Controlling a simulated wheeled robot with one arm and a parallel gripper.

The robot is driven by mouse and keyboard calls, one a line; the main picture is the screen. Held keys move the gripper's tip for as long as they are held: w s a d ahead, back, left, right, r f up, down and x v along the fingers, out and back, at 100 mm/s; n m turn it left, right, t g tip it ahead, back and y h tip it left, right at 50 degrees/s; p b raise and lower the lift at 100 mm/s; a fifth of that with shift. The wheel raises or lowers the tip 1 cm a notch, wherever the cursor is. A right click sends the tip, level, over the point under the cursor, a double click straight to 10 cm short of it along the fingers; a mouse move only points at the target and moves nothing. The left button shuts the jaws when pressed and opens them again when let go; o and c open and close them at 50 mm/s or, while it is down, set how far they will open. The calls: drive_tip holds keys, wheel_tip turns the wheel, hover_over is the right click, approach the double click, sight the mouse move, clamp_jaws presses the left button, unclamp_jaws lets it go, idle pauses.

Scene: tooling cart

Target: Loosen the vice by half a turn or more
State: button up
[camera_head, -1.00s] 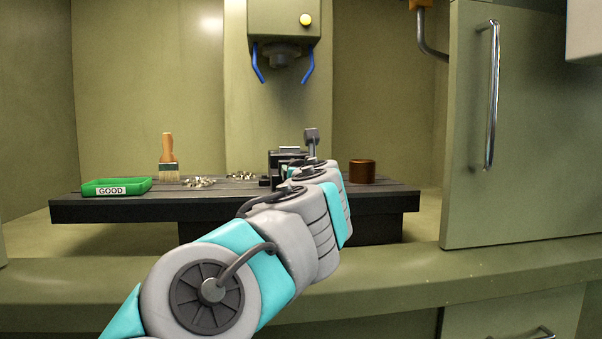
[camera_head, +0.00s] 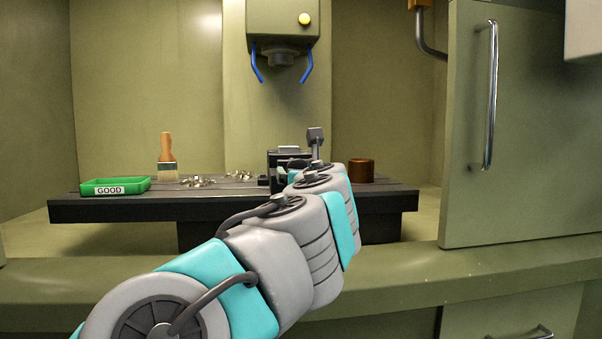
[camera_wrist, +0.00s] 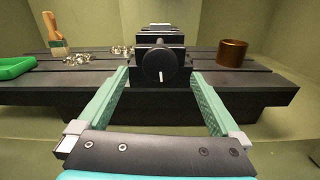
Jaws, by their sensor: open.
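The vice (camera_wrist: 150,42) is a dark block assembly on the slotted table, in the upper middle of the wrist view. Its round black knob (camera_wrist: 160,66), with a small white mark near the rim, faces me. In the head view the vice (camera_head: 287,152) is partly hidden behind my arm. My gripper (camera_wrist: 160,80) is open and empty in the wrist view. Its two green fingers stand left and right of the knob, apart from it, and the knob appears between and beyond their tips. In the head view the fingers are hidden by my arm.
A green tray marked GOOD (camera_head: 115,186), a brush (camera_head: 167,160) and metal shavings (camera_head: 198,181) lie left of the vice. A copper-coloured cylinder (camera_head: 361,171) stands to its right. The spindle head (camera_head: 283,55) hangs above. A door with a handle (camera_head: 491,95) is at the right.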

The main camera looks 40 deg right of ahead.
drive_tip(key=shift+v, duration=1.55)
